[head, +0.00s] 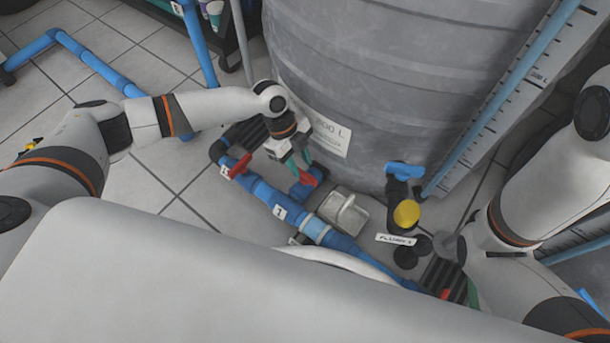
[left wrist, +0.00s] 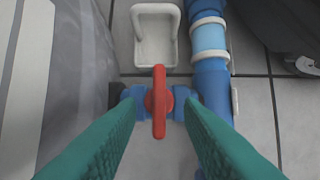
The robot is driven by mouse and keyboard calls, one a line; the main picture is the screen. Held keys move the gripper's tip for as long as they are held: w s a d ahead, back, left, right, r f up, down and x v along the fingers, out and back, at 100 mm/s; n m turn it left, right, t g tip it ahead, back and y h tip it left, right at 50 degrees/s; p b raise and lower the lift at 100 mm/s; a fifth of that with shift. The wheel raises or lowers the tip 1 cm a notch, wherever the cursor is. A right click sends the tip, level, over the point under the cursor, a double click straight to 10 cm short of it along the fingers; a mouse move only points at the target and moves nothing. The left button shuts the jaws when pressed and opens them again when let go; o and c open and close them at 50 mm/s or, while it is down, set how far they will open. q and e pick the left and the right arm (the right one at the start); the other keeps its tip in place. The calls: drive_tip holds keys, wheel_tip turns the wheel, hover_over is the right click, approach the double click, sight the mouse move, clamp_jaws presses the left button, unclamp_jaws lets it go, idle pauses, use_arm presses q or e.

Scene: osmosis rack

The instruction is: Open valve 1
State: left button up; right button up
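The valve has a red handle (head: 309,177) and sits on a short blue branch pipe between the grey tank and the main blue pipe. A small tag reading 1 (head: 280,212) is on the main pipe close by. In the left wrist view the red handle (left wrist: 159,102) lies crosswise to the branch. My left gripper (head: 302,166) is over this valve. Its teal fingers (left wrist: 159,112) stand open on both sides of the handle, with gaps showing. My right gripper (head: 458,291) is low at the right, partly hidden by my own body; its opening is unclear.
The large grey tank (head: 360,75) stands behind the valve. A second red handle (head: 238,166) is on the pipe to the left. A white tray-like piece (head: 343,211) lies beside the valve. A blue-handled valve (head: 404,171) and yellow knob (head: 406,213) stand to the right.

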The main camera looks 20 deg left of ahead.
sight(305, 173)
use_arm(q)
drive_tip(key=b+x, duration=0.1)
drive_tip(key=x, duration=0.3)
drive_tip(key=shift+b, duration=0.35)
drive_tip(key=shift+c, duration=0.5)
clamp_jaws()
